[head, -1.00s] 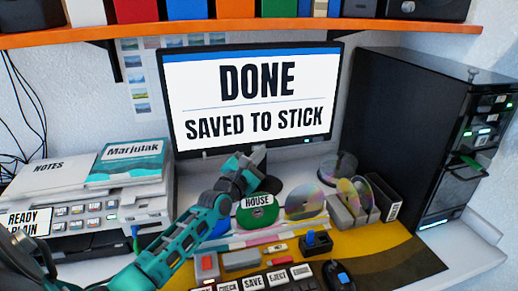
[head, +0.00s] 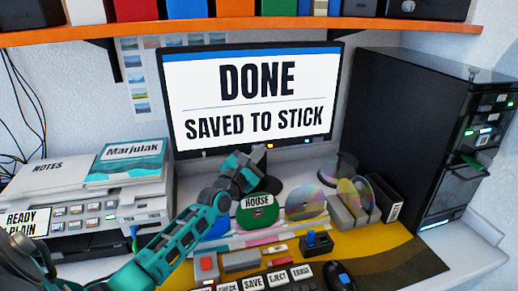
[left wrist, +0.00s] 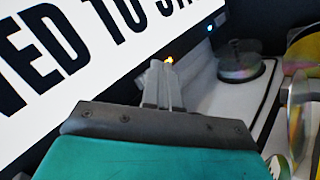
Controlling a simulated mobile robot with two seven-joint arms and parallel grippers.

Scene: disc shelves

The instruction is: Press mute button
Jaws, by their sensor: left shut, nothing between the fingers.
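The monitor (head: 257,97) reads "DONE SAVED TO STICK". On its lower bezel a small orange light (head: 270,146) glows near the middle; it also shows in the left wrist view (left wrist: 169,60). A bluish light (head: 307,141) sits further right on the bezel. No label reading mute is legible, so I cannot tell which part is the mute button. My left gripper (head: 262,152) is shut and empty at the bezel. Its fingertips (left wrist: 160,68) are right beside the orange light; I cannot tell if they touch the bezel. My right gripper is not in view.
A green "HOUSE" disc (head: 258,211) and upright discs (head: 305,201) stand below the monitor. A labelled key row (head: 277,279) is in front. A black tower (head: 400,130) stands right, a printer (head: 85,215) left. An orange shelf (head: 250,27) runs above.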

